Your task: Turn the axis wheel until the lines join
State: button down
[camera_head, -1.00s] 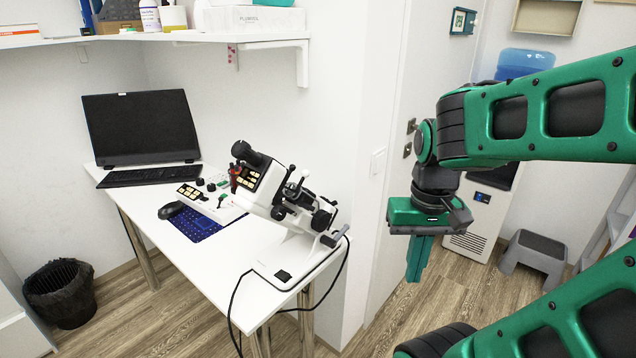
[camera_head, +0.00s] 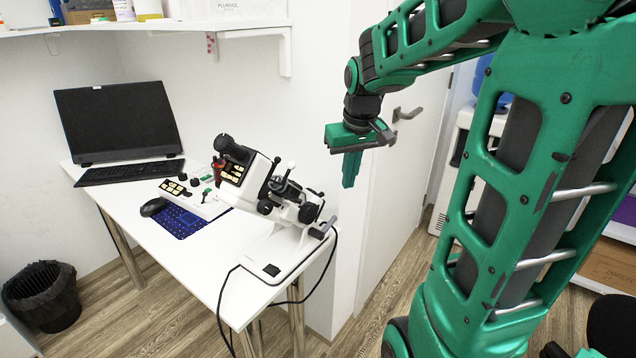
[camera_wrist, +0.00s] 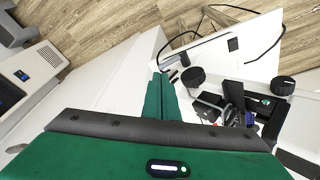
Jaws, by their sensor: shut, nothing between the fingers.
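A white and black lensmeter-like instrument (camera_head: 243,172) stands tilted on its white base at the right end of the white table (camera_head: 205,262). It has black knobs, several pale buttons and small levers. Which knob is the axis wheel I cannot tell, and no lines show. In the wrist view the instrument's black knob (camera_wrist: 193,77) shows beyond my fingers. My green gripper (camera_head: 351,168) is shut and empty, fingers pointing down, in the air to the right of the instrument and apart from it. My gripper also shows in the wrist view (camera_wrist: 161,92).
A monitor (camera_head: 117,122), a keyboard (camera_head: 130,172), a mouse (camera_head: 153,207) and a small control panel (camera_head: 195,198) are on the table. A wall shelf (camera_head: 150,27) hangs above. A black cable (camera_head: 226,300) hangs off the front edge. A bin (camera_head: 42,296) stands on the floor.

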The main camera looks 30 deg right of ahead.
jog(key=n+t, duration=0.1)
jog(key=n, duration=0.1)
send_over(322, 192)
jog(key=s, duration=0.2)
jog(key=shift+y, duration=0.3)
jog(key=x, duration=0.9)
jog(key=shift+w+a, duration=0.1)
jog(key=shift+w, duration=0.25)
jog(key=shift+s+f, duration=0.3)
jog(key=shift+s, duration=0.45)
